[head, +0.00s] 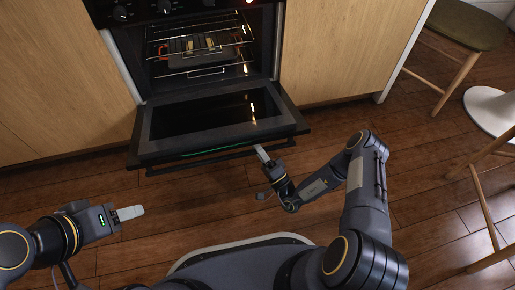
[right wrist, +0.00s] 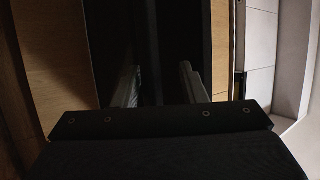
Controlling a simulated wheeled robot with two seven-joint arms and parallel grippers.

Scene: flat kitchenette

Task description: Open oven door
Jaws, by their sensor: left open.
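The oven door (head: 215,115) is folded down and lies wide open, close to flat, in the head view. Its dark handle (head: 200,159) runs along the front edge. My right gripper (head: 262,153) is at the right part of that front edge, its fingertips by the handle. In the right wrist view its two fingers (right wrist: 158,88) stand apart with a dark surface beyond them. Whether they touch the handle is hard to tell. My left gripper (head: 138,212) is open and empty over the floor at the lower left, away from the door.
The oven cavity (head: 200,50) is lit and holds wire racks with something on them. Wooden cabinet fronts (head: 345,50) flank the oven. A stool (head: 465,25) and a chair stand at the right. The wooden floor (head: 190,195) before the door is clear.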

